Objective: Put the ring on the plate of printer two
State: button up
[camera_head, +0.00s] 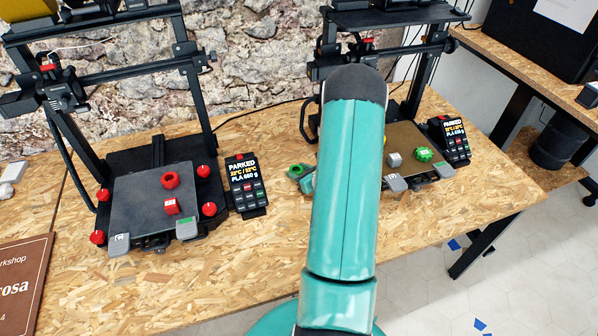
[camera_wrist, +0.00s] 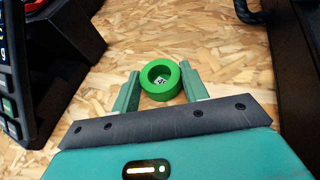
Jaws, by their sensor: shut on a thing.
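A green ring (camera_wrist: 147,82) with a dark hole shows upright-facing between the fingertips of my gripper (camera_wrist: 160,86), which is shut on it. In the head view the ring (camera_head: 296,171) and part of my gripper (camera_head: 307,182) show just left of my arm, between the two printers. I cannot tell whether the ring touches the table. The left printer's dark plate (camera_head: 140,205) holds a red ring (camera_head: 171,180) and a red block (camera_head: 171,206). The right printer's tan plate (camera_head: 405,140) is partly hidden by my arm. Which printer is number two is not readable.
On the tan plate are a grey cube (camera_head: 394,159), a green knobbly piece (camera_head: 424,155) and a yellow piece mostly hidden by my arm. Control screens (camera_head: 246,183) reading PARKED stand right of each printer. The front of the wooden table (camera_head: 230,260) is clear.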

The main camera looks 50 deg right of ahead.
jog(key=shift+f, duration=0.1)
jog(key=o, duration=1)
jog(key=shift+c, duration=0.2)
jog(key=shift+s, duration=0.15)
jog(key=v, duration=1.1)
jog(key=shift+s+a+r, duration=0.1)
jog(key=shift+s+r, duration=0.15)
jog(key=shift+r, duration=0.1)
